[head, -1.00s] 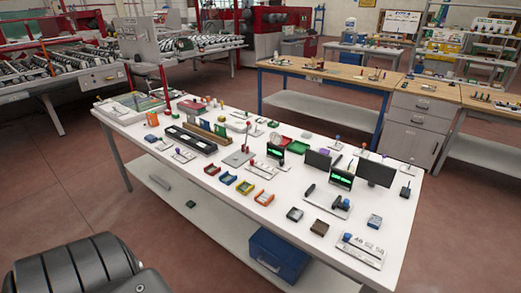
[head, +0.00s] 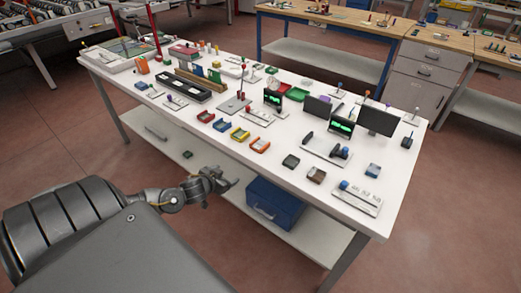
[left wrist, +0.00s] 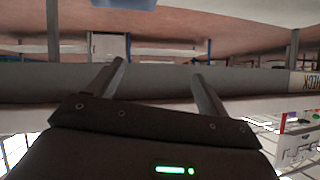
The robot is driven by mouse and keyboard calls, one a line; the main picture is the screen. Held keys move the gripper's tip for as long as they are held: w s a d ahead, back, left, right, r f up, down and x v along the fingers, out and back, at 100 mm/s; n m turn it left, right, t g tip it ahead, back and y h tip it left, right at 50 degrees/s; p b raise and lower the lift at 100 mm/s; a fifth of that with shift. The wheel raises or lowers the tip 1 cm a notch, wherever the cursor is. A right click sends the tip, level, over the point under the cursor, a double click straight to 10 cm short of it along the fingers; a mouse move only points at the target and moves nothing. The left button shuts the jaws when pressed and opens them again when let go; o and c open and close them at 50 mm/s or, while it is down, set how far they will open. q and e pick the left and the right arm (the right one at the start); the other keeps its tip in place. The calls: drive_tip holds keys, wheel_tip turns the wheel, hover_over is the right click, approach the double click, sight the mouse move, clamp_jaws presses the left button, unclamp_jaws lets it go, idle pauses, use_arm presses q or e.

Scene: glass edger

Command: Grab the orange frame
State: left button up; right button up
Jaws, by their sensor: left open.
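The likely orange frame (head: 260,145) is a small, open, tray-like piece near the front edge of the white table (head: 225,158) in the head view. It lies at the right end of a row with a yellow frame (head: 240,134), a blue frame (head: 222,125) and a red frame (head: 206,116). My left gripper (head: 230,184) is in front of the table, left of and nearer than the orange frame, and apart from it. In the left wrist view its two fingers (left wrist: 158,80) are spread with nothing between them. My right gripper is not in view.
A dark green tray (head: 291,161) lies to the right of the orange frame. A blue box (head: 274,203) is on the lower shelf. The floor ahead of the table is clear.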

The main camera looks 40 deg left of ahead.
use_arm(q)
drive_tip(key=w+d+r+t+h, duration=0.1)
drive_tip(key=d+r, duration=0.2)
drive_tip(key=r, duration=0.4)
drive_tip(key=d+r+t+h, duration=0.1)
drive_tip(key=d+r, duration=0.2)
drive_tip(key=r, duration=0.3)
approach(260, 145)
drive_tip(key=shift+w+a+f, duration=0.2)
drive_tip(key=shift+w+f, duration=0.3)
drive_tip(key=shift+w, duration=0.15)
drive_tip(key=shift+w+f, duration=0.15)
drive_tip(key=shift+w, duration=0.15)
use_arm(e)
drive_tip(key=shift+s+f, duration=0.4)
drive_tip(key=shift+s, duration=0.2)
use_arm(q)
drive_tip(key=shift+w, duration=0.25)
drive_tip(key=shift+p+x, duration=0.5)
drive_tip(key=shift+x, duration=1.85)
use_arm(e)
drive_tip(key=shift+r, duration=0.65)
use_arm(q)
drive_tip(key=shift+c, duration=0.5)
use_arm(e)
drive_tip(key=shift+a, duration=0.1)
